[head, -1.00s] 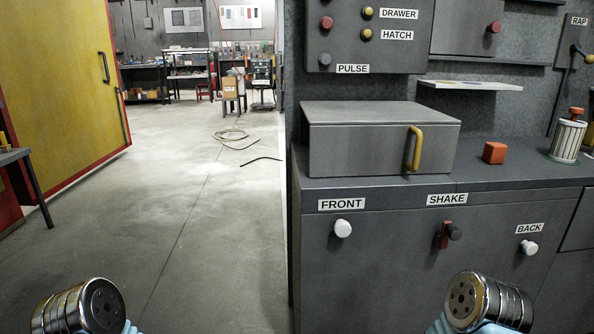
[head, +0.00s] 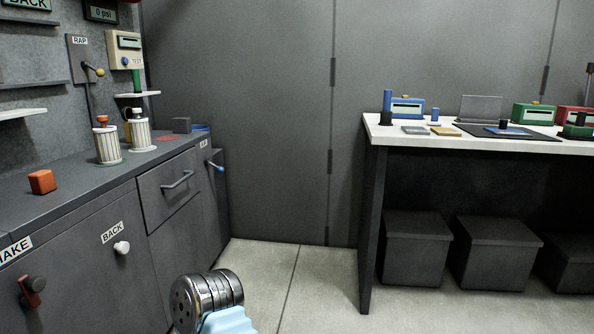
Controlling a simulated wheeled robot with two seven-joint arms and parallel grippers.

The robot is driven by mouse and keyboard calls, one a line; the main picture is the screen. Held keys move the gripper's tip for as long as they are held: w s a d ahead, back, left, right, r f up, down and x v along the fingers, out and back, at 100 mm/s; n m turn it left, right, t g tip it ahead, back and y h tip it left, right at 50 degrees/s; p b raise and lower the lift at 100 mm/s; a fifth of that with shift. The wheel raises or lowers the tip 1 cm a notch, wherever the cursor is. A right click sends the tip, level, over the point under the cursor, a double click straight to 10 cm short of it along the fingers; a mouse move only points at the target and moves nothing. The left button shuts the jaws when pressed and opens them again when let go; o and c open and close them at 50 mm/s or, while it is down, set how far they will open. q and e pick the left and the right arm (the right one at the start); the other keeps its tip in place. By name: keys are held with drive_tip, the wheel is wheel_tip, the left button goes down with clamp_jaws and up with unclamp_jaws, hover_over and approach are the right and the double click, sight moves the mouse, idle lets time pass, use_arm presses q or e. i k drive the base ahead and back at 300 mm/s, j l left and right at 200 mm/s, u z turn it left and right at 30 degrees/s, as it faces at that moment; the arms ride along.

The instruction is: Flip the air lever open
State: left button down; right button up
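A small lever with a blue tip (head: 216,167) sticks out at the far end of the grey cabinet row, just right of a small white label (head: 203,144) too small to read surely. It appears to be the air lever, and its tip points right and slightly down. No gripper touches it. A silver, light-blue part of one of my arms, probably the right, shows at the bottom, well in front of the lever. No gripper fingers show in the head view.
An orange block (head: 42,182) and two striped canisters (head: 108,146) (head: 140,134) stand on the counter. A drawer handle (head: 178,180) juts out. A white table (head: 376,131) with devices stands right, dark boxes (head: 416,248) beneath. The floor between (head: 290,275) is clear.

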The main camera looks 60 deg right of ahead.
sight(220, 169)
drive_tip(key=z, duration=1.45)
drive_tip(key=i+l+u, duration=0.15)
drive_tip(key=i, duration=0.25)
drive_tip(key=i+l+u, duration=0.1)
drive_tip(key=i+l, duration=0.25)
drive_tip(key=i+l+u, duration=0.15)
drive_tip(key=i+l, duration=0.2)
drive_tip(key=i+l+u, duration=0.15)
drive_tip(key=i+l, duration=0.25)
drive_tip(key=i+l+u, duration=0.1)
drive_tip(key=i+l, duration=0.2)
drive_tip(key=i+l+u, duration=0.15)
drive_tip(key=i+l, duration=0.15)
drive_tip(key=l, duration=0.2)
drive_tip(key=i+l+u, duration=0.15)
drive_tip(key=i+l, duration=0.15)
drive_tip(key=l, duration=0.15)
drive_tip(key=i+l+u, duration=0.15)
drive_tip(key=i+l, duration=0.15)
drive_tip(key=l, duration=0.2)
